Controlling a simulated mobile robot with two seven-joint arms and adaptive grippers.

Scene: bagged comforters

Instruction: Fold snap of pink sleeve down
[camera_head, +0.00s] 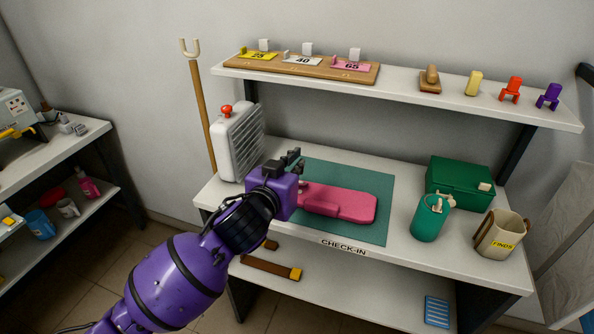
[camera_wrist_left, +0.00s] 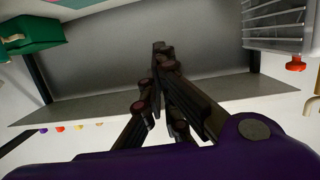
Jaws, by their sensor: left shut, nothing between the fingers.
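The pink sleeve (camera_head: 345,204) lies flat on the dark green mat (camera_head: 375,228) on the check-in counter. Its left end is hidden behind my left gripper and wrist, and I cannot make out its snap. My left gripper (camera_head: 293,158) is over the left part of the mat, by the sleeve's left end. Its fingers are together and empty; the closed fingers also show in the left wrist view (camera_wrist_left: 160,60). I cannot tell whether they touch the sleeve. My right gripper is in neither view.
A white slatted unit (camera_head: 238,143) with a red knob stands close to the left of my gripper. A green box (camera_head: 460,184), a teal canister (camera_head: 430,218) and a FINDS bin (camera_head: 500,234) stand at the right. A shelf (camera_head: 445,100) runs above the counter.

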